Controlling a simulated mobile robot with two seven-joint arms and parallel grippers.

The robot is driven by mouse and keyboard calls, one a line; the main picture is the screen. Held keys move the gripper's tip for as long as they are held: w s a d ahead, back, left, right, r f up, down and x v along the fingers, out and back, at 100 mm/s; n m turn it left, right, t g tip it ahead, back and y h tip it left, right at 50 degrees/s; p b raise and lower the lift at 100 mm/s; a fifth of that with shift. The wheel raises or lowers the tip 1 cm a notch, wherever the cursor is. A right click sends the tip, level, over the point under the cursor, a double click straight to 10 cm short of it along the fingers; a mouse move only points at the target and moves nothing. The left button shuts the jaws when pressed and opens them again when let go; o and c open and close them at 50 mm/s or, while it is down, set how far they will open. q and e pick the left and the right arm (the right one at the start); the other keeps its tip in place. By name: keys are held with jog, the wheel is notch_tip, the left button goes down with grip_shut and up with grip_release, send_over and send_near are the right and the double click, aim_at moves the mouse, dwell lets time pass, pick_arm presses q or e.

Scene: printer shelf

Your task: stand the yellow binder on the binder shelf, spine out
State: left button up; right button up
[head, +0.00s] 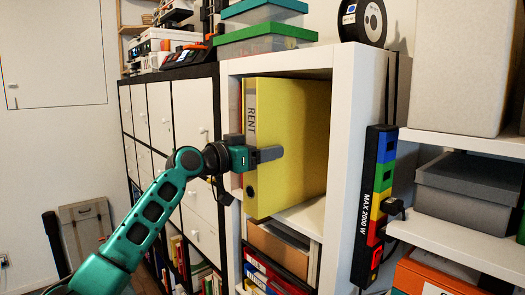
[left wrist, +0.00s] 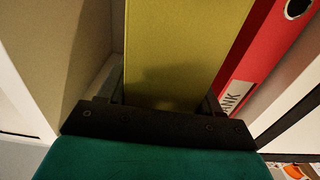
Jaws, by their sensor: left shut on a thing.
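The yellow binder (head: 295,130) stands upright at the opening of the white shelf's upper compartment (head: 309,215). Its spine, with a label reading RENT, faces out to the left front. My left gripper (head: 262,155) is shut on the binder near its spine, with one finger lying across the yellow cover. In the left wrist view the yellow binder (left wrist: 185,55) fills the space between the fingers. A red binder (left wrist: 260,55) stands right beside it there, with a partly hidden label. How far the yellow binder is inside is partly hidden. My right gripper is not in view.
A multicoloured power strip (head: 374,205) hangs on the shelf's right side. Green-lidded boxes (head: 265,40) and a black reel (head: 362,20) sit on top. Grey boxes (head: 468,188) stand on shelves at right. The compartment below holds binders and a box.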

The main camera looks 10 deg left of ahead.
pick_arm(q)
jog(key=shift+r, duration=0.15)
jog(key=o, duration=1.3)
jog(key=shift+c, duration=0.2)
jog(key=shift+o, duration=1.2)
jog(key=b+v, duration=0.2)
jog(key=v, duration=1.1)
jog(key=s+d+f+n+y, duration=0.1)
jog(key=s+f+n+y, duration=0.1)
jog(key=f, duration=1.3)
jog(key=s+d+f+n+y, duration=0.1)
jog(key=s+f+n+y, duration=0.15)
jog(key=f, duration=1.15)
jog(key=s+d+f+g+y, duration=0.2)
jog(key=s+f+g+y, duration=0.1)
jog(key=s+f, duration=1.8)
jog(key=s+y, duration=0.1)
jog(key=s, duration=0.2)
jog(key=shift+f, duration=0.35)
